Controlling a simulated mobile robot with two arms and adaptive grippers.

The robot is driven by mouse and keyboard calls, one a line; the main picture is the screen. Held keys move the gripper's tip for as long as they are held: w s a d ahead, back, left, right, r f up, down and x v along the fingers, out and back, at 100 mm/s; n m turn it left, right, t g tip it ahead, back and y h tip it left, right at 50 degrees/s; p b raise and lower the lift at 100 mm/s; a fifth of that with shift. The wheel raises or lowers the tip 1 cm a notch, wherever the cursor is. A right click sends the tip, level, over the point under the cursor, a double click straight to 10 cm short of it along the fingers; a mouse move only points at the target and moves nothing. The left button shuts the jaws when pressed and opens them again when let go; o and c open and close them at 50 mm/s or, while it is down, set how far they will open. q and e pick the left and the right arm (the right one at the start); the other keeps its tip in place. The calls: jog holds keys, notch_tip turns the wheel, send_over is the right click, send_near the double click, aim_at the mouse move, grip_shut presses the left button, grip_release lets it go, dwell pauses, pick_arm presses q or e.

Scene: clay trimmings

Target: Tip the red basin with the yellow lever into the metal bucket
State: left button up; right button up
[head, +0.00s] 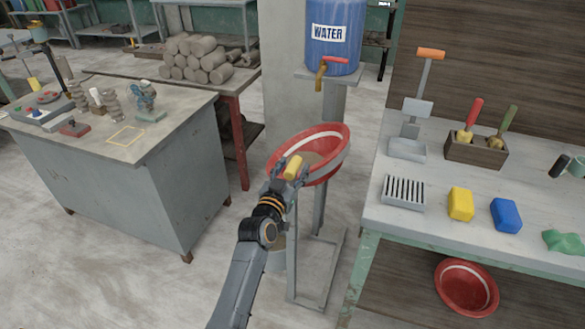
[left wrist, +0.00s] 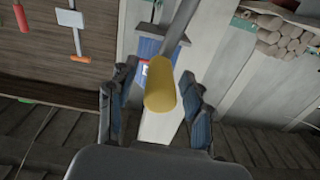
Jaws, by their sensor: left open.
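The red basin (head: 333,140) with a pale inner band sits on a grey metal stand, its rim looking slanted in the head view. The yellow lever (head: 293,167) sticks out at its near left side. My left gripper (head: 287,177) is at the lever. In the left wrist view the lever's yellow grip (left wrist: 161,84) lies between the two open fingers, with a gap on each side. The metal bucket (head: 275,260) stands low by the stand, mostly hidden behind my left arm. My right gripper is not in view.
A blue water barrel (head: 334,35) with a tap stands behind the basin. The right bench (head: 410,222) holds a tool rack, sponges and a slotted block, with another red basin (head: 467,286) beneath. A grey cabinet (head: 130,180) stands left. Floor between is clear.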

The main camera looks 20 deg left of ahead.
pick_arm(q)
grip_shut()
jog(key=shift+a, duration=0.1)
jog(key=shift+a+r, duration=0.1)
jog(key=shift+a, duration=0.25)
jog(key=a+n, duration=0.5)
jog(key=a, duration=0.1)
jog(key=shift+w+a+f, duration=0.15)
jog(key=shift+a+f, duration=0.1)
jog(key=shift+a, duration=0.05)
grip_release()
